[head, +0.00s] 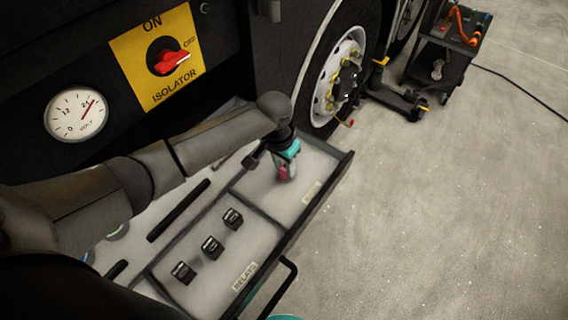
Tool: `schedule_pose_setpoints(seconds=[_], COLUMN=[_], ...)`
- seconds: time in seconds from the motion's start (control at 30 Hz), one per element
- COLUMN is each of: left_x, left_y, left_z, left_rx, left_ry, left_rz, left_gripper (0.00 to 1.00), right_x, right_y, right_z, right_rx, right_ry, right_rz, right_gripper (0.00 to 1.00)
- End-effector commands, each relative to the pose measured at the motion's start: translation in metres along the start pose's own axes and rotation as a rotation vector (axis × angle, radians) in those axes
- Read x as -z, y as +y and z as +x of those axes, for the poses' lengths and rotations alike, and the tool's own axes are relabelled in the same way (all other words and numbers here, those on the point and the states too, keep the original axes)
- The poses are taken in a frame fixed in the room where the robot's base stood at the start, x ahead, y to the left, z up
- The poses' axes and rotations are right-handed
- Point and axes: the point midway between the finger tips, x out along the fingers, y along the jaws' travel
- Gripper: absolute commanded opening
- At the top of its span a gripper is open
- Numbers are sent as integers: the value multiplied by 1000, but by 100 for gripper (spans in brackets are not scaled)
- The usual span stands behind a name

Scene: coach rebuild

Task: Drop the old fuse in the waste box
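My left gripper (288,162), with teal parts, points down over the far compartment of the open drawer (322,205). A small pink-red piece (283,173) shows at its fingertips. It may be the old fuse, but I cannot tell whether the fingers grip it or are only beside it. The fingers partly hide it. I see nothing that I can identify as the waste box.
Several black relays (212,247) stand in the near compartment, labelled RELAYS. A red isolator switch (168,63) and a voltmeter (76,115) are on the panel above. A wheel (345,75) and a dark cart (440,55) stand beyond. The floor at right is clear.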

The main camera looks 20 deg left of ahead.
Motion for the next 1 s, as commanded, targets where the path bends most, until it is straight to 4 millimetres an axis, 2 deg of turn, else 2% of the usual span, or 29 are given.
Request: schedule_pose_setpoints(seconds=[0.03,0.17,0.4,0.53,0.67,1.0], left_x=[0,0,0,1,2,2], left_y=[0,0,0,-1,0,-1], left_z=[0,0,-1,-10,-31,-101], left_rx=[0,0,0,0,-1,1], left_ry=[0,0,0,0,3,3], left_rz=[0,0,0,-1,1,0], left_gripper=[40,53,53,53,53,53], right_x=[0,0,0,0,1,2], right_y=[0,0,-1,-1,-2,-2], right_z=[0,0,0,-2,-7,-19], right_rx=[0,0,1,2,2,3], right_ry=[0,0,0,-1,-1,-1], right_rz=[0,0,0,0,0,0], right_gripper=[50,50,50,50,50,50])
